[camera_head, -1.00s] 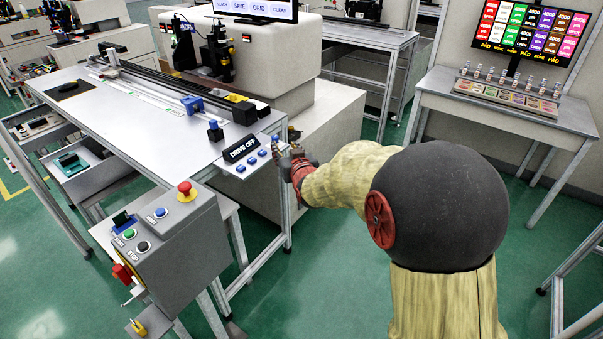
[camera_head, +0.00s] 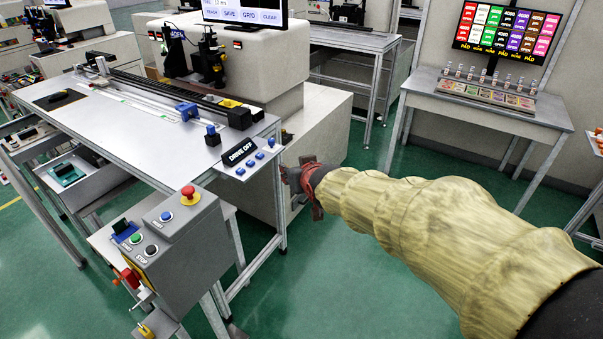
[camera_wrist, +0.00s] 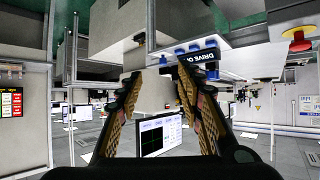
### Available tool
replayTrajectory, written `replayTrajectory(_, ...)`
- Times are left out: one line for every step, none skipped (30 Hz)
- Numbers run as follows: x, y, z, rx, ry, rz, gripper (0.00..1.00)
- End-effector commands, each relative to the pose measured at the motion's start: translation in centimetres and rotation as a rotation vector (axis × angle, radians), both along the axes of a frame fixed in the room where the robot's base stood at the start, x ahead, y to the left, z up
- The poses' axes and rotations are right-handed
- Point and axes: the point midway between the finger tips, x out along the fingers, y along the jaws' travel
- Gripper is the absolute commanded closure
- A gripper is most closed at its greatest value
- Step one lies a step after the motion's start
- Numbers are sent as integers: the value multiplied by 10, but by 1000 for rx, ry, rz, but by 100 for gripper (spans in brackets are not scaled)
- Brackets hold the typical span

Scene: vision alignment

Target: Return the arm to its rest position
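My arm (camera_head: 400,215) wears a tan sleeve and reaches in from the lower right in the head view. My gripper (camera_head: 287,178) is at its far end, just right of and below the DRIVE OFF panel (camera_head: 240,153); its fingers are partly hidden there. In the wrist view my gripper (camera_wrist: 158,80) shows two fingers spread apart with nothing between them. That view is upside down, and the DRIVE OFF panel (camera_wrist: 205,57) shows beyond the fingertips.
The long workbench (camera_head: 120,130) stands at left, with a control box (camera_head: 170,235) bearing a red button (camera_head: 189,196). A side table (camera_head: 480,105) with several small bottles is at right. Green floor (camera_head: 320,270) lies open below my arm.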

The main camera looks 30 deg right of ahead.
Motion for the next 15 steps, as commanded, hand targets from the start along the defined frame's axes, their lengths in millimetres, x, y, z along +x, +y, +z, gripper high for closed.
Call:
replayTrajectory(-3,2,2,1,5,2,63)
replayTrajectory(-5,3,2,2,9,2,63)
replayTrajectory(-7,3,2,2,14,3,63)
replayTrajectory(-8,4,2,2,17,3,63)
replayTrajectory(-8,4,2,3,19,4,63)
replayTrajectory(-9,5,3,4,21,4,63)
replayTrajectory(-10,5,3,3,22,5,63)
replayTrajectory(-10,5,3,3,23,5,63)
replayTrajectory(-10,5,2,3,23,5,63)
replayTrajectory(-10,5,2,3,23,5,63)
replayTrajectory(-10,5,2,4,24,5,63)
replayTrajectory(-10,5,2,3,23,5,63)
replayTrajectory(-10,5,2,3,23,5,63)
replayTrajectory(-10,5,2,3,23,5,63)
replayTrajectory(-10,5,2,3,23,5,63)
